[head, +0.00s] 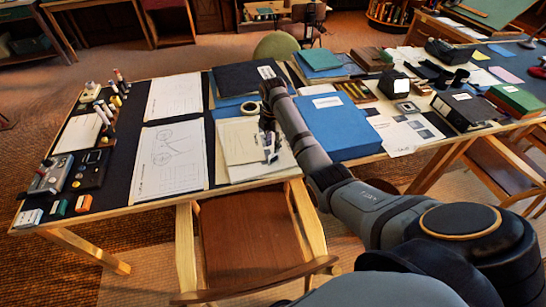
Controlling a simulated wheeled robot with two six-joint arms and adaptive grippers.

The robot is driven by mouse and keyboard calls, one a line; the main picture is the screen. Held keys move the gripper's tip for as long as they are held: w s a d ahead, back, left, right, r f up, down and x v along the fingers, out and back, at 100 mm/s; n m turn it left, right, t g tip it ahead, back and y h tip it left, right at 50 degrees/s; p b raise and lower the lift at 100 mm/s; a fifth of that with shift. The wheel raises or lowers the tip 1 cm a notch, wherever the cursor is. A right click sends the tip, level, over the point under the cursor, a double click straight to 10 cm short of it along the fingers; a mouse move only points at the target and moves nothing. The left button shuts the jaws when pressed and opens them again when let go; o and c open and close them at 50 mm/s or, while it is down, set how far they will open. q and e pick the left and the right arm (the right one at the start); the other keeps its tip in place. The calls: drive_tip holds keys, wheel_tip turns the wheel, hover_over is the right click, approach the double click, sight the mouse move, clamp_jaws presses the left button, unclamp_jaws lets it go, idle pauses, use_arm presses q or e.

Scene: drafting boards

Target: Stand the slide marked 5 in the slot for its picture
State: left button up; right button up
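My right gripper (269,148) hangs at the end of my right arm, above the pale sheets and beige board (235,172) in the middle of the near desk. It is small and dark, and I cannot tell whether its fingers are open or shut. A small whitish patch shows at its tip; I cannot tell whether it is held or lies beneath. No number 5 is readable, and I cannot make out the marked slide or its slot. My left gripper is not in view.
Left on the desk are a grey device (50,176), a dark box (92,168), upright markers (103,115) and small coloured blocks (57,208). A tape roll (250,108) and blue box (338,127) flank my forearm. A wooden chair (245,240) stands at the front edge.

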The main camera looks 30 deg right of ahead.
sight(274, 154)
drive_tip(key=shift+s+f, duration=0.15)
drive_tip(key=shift+f, duration=0.65)
wheel_tip(274, 154, down, 4)
drive_tip(key=shift+r, duration=0.15)
drive_tip(key=c, duration=0.5)
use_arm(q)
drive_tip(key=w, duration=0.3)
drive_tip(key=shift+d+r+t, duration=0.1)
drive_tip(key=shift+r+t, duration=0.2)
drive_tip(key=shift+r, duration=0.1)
use_arm(e)
clamp_jaws()
